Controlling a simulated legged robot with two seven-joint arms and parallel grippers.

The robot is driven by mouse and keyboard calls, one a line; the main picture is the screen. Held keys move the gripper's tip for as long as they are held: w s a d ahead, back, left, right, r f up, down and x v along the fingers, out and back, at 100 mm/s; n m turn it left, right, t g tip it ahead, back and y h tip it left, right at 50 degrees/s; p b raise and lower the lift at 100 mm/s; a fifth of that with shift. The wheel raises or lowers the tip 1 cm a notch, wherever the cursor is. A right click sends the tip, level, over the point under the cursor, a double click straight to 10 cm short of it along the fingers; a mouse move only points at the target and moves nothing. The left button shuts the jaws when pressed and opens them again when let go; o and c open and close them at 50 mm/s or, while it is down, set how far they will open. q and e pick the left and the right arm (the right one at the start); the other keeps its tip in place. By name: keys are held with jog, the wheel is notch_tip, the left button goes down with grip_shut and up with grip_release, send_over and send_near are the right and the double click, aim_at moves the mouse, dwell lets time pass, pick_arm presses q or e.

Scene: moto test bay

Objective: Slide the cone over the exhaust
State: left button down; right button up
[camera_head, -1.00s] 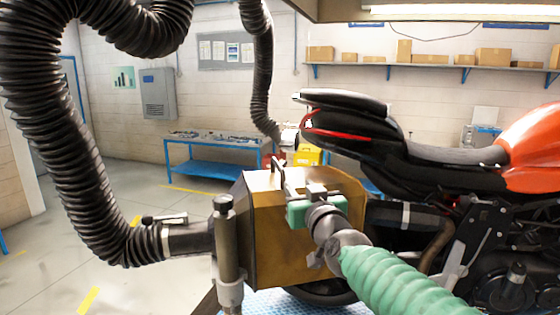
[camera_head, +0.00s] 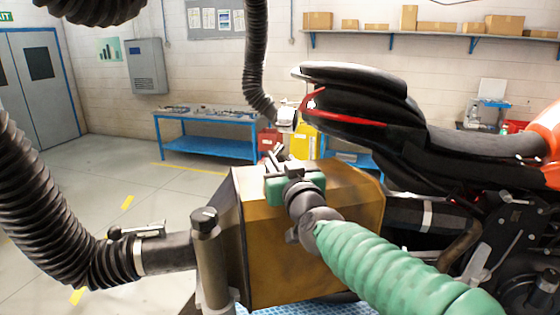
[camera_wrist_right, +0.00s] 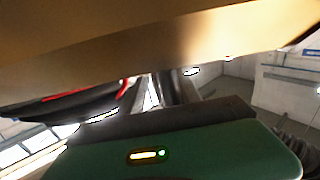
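The cone (camera_head: 300,240), a brown-yellow metal hood, is in the middle of the head view, joined at its left to a black ribbed hose (camera_head: 60,220). The exhaust (camera_head: 420,214), a dark pipe with a light band, meets the cone's right edge in the picture. I cannot tell whether its end is inside the cone. In the right wrist view the cone (camera_wrist_right: 130,45) fills the top. My left gripper is not in view.
The motorcycle (camera_head: 370,110) stands at the right, its tail above the cone. A blue bench (camera_head: 210,145) and a red and a yellow container (camera_head: 303,143) are behind.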

jog(key=shift+s+a+r, duration=0.1)
jog(key=shift+s+a, duration=0.25)
jog(key=shift+a, duration=0.1)
jog(key=shift+c, duration=0.9)
jog(key=shift+s+a+r, duration=0.1)
jog(key=shift+s+a, duration=0.05)
jog(key=shift+a, duration=0.45)
jog(key=c, duration=0.5)
grip_shut()
jog(key=shift+w+d, duration=0.2)
jog(key=shift+d, duration=0.3)
jog(key=shift+f, duration=0.2)
jog(key=shift+s+a, duration=0.1)
jog(key=shift+a, duration=0.15)
jog(key=shift+f, duration=0.15)
